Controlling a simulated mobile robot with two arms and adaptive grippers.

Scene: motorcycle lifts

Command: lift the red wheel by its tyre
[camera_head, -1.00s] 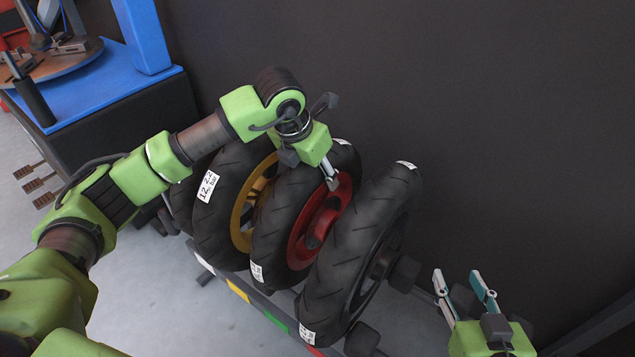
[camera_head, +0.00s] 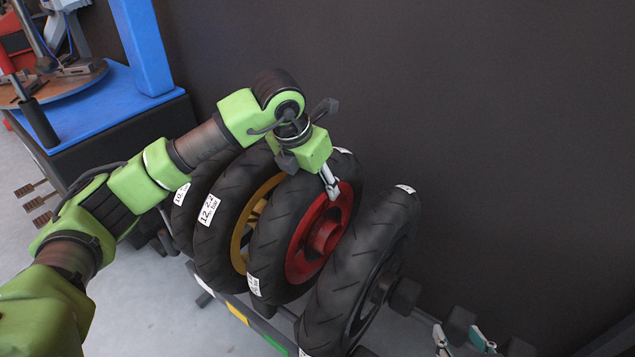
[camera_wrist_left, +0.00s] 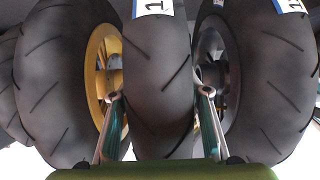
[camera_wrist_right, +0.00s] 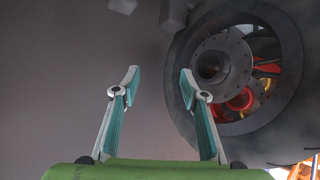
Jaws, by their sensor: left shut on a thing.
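The red wheel (camera_head: 325,237) has a black tyre and a red rim, and stands upright in a row between a yellow-rimmed wheel and a black-rimmed wheel. My left gripper (camera_head: 331,188) comes from above and is shut on its tyre, one finger on each side. The left wrist view shows this tyre (camera_wrist_left: 158,60) between the fingers; its red rim is hidden there. The wheel sits slightly higher than its neighbours. My right gripper (camera_head: 459,336) is open and empty at the lower right; the right wrist view shows its fingers (camera_wrist_right: 157,78) apart.
The yellow-rimmed wheel (camera_head: 222,225) is close on the left, with another tyre (camera_head: 183,215) beyond. The black-rimmed wheel (camera_head: 345,268) is close on the right. A rack with coloured patches (camera_head: 238,313) runs below. A dark wall (camera_head: 500,120) stands behind; a blue machine (camera_head: 150,50) is upper left.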

